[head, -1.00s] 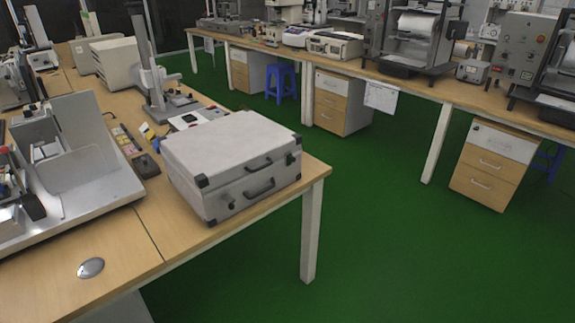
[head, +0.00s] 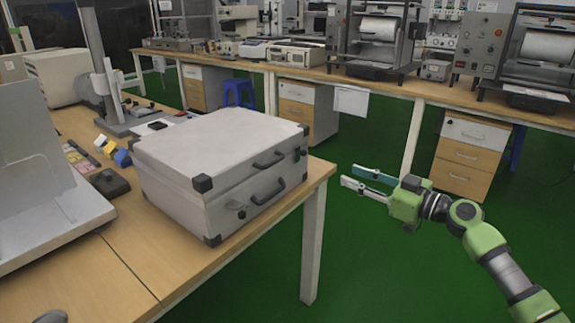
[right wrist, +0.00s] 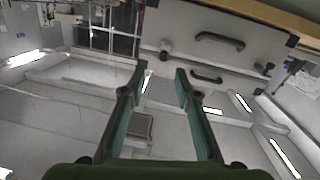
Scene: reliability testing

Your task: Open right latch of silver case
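The silver case (head: 195,150) stands closed on the wooden table (head: 125,245) near its right corner. It has black corner caps and two handles on its front. The right latch (head: 298,153) is a small dark part near the front's right end; the left latch (head: 241,212) is nearer me. My right gripper (head: 351,177) is open and empty, to the right of the case and apart from it, fingers towards it. In the right wrist view, the case (right wrist: 190,20) appears upside down at the top, beyond the open fingers (right wrist: 161,78). My left gripper is not in view.
A grey metal fixture (head: 40,190) stands left of the case. A black block (head: 109,182) and small coloured parts lie between them. Open green floor (head: 370,270) lies right of the table. A back bench (head: 390,85) with machines and drawer cabinets stands beyond.

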